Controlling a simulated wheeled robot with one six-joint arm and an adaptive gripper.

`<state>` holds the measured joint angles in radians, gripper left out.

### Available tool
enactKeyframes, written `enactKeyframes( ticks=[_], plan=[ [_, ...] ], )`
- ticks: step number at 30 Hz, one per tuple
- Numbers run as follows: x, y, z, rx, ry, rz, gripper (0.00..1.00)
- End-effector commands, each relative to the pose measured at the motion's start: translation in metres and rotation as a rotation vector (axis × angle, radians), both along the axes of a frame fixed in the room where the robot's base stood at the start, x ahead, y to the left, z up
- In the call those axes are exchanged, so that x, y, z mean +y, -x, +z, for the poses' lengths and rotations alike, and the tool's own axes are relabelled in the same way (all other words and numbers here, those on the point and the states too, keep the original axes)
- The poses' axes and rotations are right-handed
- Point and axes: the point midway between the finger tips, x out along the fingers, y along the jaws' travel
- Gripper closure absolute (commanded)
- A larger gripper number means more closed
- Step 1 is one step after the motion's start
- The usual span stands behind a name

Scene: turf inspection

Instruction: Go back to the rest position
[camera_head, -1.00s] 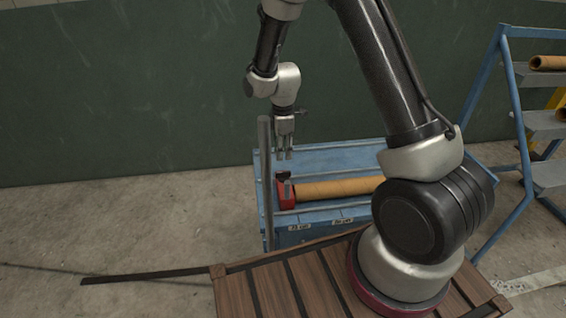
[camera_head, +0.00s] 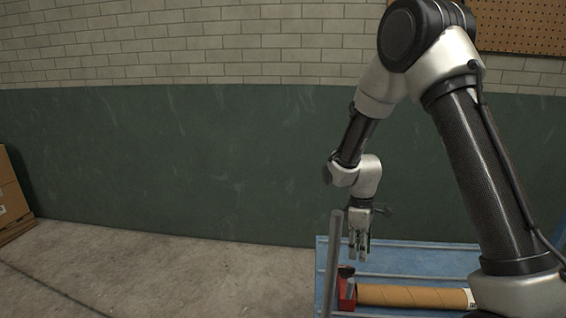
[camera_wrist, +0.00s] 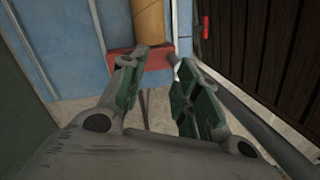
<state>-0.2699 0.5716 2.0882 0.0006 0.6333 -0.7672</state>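My gripper (camera_head: 358,258) hangs pointing down above the left end of a blue bench (camera_head: 400,262). In the wrist view its two fingers with green pads (camera_wrist: 160,66) stand apart with nothing held between them. Below it, a red block-like thing (camera_head: 347,295) sits on the bench at the left end of a tan tube (camera_head: 412,297). The red thing also shows in the wrist view (camera_wrist: 153,61), just beyond the fingertips, with the tube (camera_wrist: 148,22) running away from it. The gripper appears apart from both.
A grey upright post (camera_head: 333,262) stands close to the left of my gripper. A green wall (camera_head: 180,160) is behind. Cardboard boxes (camera_head: 10,198) are at the far left. Open concrete floor (camera_head: 170,275) lies left of the bench. A pegboard (camera_head: 525,25) hangs upper right.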

Motion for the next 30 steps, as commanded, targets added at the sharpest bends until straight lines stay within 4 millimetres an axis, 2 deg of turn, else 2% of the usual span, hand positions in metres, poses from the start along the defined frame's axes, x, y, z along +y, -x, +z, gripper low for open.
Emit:
enactKeyframes(
  ticks=[3,11,15,18,24,30],
  plan=[
    [-0.013,0.032,0.036,0.027,0.042,-0.202,0.68],
    [-0.045,0.090,0.120,-0.011,0.077,-0.551,0.68],
    [-0.066,0.131,0.170,-0.072,0.065,-0.738,0.68],
    [-0.080,0.162,0.200,-0.129,0.040,-0.852,0.68],
    [-0.102,0.213,0.243,-0.283,-0.049,-0.972,0.68],
    [-0.114,0.235,0.273,-0.439,-0.132,-1.018,0.68]
  ],
)
